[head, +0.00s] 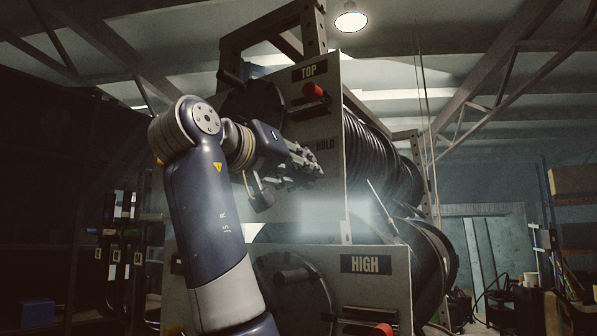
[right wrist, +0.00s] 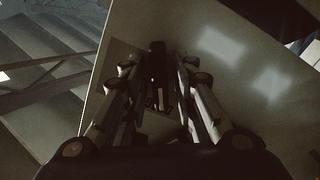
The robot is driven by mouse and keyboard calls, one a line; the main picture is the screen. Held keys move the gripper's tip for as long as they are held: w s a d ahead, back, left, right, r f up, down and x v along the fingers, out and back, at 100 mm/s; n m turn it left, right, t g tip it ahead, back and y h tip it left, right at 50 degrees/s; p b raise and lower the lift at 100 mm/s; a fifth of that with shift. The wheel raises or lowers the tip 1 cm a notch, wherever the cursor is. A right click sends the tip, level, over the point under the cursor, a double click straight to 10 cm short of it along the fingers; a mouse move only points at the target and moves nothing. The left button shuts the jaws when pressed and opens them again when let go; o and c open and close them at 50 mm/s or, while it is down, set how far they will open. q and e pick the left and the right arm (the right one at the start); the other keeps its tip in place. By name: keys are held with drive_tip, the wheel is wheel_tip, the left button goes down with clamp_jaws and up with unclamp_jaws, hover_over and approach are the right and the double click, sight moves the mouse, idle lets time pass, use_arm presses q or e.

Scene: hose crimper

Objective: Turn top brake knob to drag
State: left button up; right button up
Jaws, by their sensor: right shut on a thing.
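The upper reel panel (head: 325,180) carries a TOP label (head: 310,71) and, lower down, a HOLD label (head: 326,145). My right gripper (head: 310,168) is at this panel, just below the HOLD label. In the head view its fingers hide what they hold. In the right wrist view the fingers (right wrist: 157,90) are closed around a dark piece, the top brake knob (right wrist: 156,60), against the pale panel. The picture is too dark to tell the knob's setting, and no drag mark can be read. My left gripper is not in view.
A red-ended handle (head: 313,90) sticks out under the TOP label, above my gripper. Black hose (head: 385,160) is wound behind the panel. Below is another panel with a HIGH label (head: 366,265) and a crank handle (head: 293,274). Dark shelving stands at the left.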

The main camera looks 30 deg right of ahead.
idle(0.5)
drive_tip(key=o, duration=0.8)
drive_tip(key=shift+c, duration=0.2)
drive_tip(key=shift+d, duration=0.1)
drive_tip(key=v, duration=1.2)
drive_tip(key=shift+w+f, duration=0.1)
drive_tip(key=shift+w, duration=0.05)
